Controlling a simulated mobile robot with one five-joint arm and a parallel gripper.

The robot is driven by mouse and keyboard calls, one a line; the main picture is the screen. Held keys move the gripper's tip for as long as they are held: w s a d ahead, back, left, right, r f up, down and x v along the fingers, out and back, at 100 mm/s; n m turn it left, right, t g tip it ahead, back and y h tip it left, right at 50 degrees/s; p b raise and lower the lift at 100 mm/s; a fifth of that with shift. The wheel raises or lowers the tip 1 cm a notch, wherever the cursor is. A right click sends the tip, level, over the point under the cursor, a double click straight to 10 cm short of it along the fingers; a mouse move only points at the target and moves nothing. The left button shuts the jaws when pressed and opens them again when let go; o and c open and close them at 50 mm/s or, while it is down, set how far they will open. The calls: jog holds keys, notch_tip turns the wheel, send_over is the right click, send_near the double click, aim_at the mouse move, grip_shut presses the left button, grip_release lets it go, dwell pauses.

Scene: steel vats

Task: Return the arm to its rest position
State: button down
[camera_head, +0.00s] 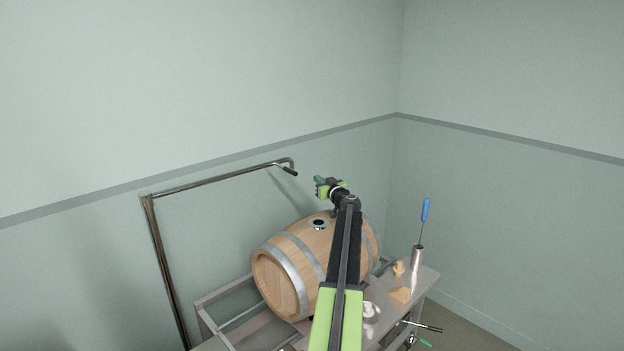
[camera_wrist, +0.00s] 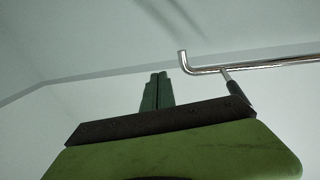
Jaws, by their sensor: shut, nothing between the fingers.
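My gripper (camera_head: 319,181) is at the end of my arm, which reaches up and away over the barrel in the head view. The gripper is above the barrel's top and apart from it. In the wrist view its green fingers (camera_wrist: 157,92) are together with nothing between them. The wooden barrel (camera_head: 292,262) with metal hoops lies on its side on a steel stand, partly hidden by my arm.
A steel pipe (camera_head: 215,181) with a bent end rises left of the barrel; its hooked end (camera_wrist: 184,62) shows in the wrist view. A steel table (camera_head: 424,282) at right holds a metal cup (camera_head: 417,255) with a blue-handled tool (camera_head: 425,210). Walls stand behind.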

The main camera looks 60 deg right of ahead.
jog(key=s+a, duration=0.1)
jog(key=s, duration=0.6)
jog(key=shift+a+f, duration=0.15)
jog(key=shift+a, duration=0.1)
